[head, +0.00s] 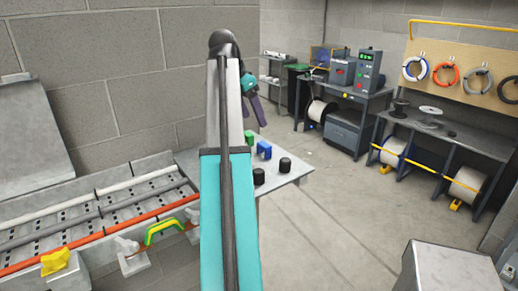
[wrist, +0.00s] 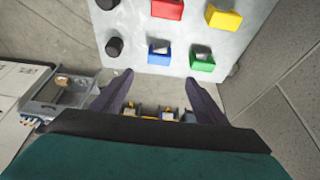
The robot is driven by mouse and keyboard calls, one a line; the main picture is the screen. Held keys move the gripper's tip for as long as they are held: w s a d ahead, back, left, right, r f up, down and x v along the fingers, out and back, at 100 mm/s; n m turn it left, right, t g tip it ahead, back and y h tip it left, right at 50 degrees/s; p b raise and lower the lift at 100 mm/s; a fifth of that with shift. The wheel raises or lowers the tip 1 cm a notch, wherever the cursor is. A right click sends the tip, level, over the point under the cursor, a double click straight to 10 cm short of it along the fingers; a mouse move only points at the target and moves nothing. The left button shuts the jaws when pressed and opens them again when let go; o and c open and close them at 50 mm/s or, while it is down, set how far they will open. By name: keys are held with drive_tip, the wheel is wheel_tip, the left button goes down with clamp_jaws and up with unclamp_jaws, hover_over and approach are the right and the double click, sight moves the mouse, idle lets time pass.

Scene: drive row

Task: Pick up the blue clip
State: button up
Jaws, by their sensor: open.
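The blue clip (head: 264,149) stands on a light grey table in the head view, beside a green clip (head: 249,136). In the wrist view the blue clip (wrist: 158,61) is near the table's lower edge, just beyond the gap between my fingertips. The green clip (wrist: 203,64) is to its right. My gripper (wrist: 159,77) is open and empty, its two dark fingers spread apart. In the head view my gripper (head: 256,110) hangs above and behind the table, partly hidden by my arm. Neither finger appears to touch the clip.
The wrist view also shows a red clip (wrist: 168,9), a yellow clip (wrist: 223,18) and two black cylinders, one at the left (wrist: 113,46). A block wall (head: 90,70) stands behind.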

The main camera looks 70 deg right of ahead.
drive_tip(key=shift+f, duration=0.1)
drive_tip(key=p, duration=0.2)
approach(264, 144)
drive_tip(key=shift+x, duration=2.55)
drive_tip(key=shift+d, duration=0.15)
drive_tip(key=shift+a+p+x, duration=0.1)
drive_tip(key=shift+p+x, duration=0.3)
drive_tip(key=shift+x, duration=0.2)
drive_tip(key=shift+a+p+x, duration=0.15)
drive_tip(key=shift+p+x, duration=0.25)
drive_tip(key=shift+x, duration=0.25)
drive_tip(key=shift+p+x, duration=0.35)
drive_tip(key=shift+x, duration=1)
drive_tip(key=c, duration=1.1)
drive_tip(key=shift+d, duration=0.1)
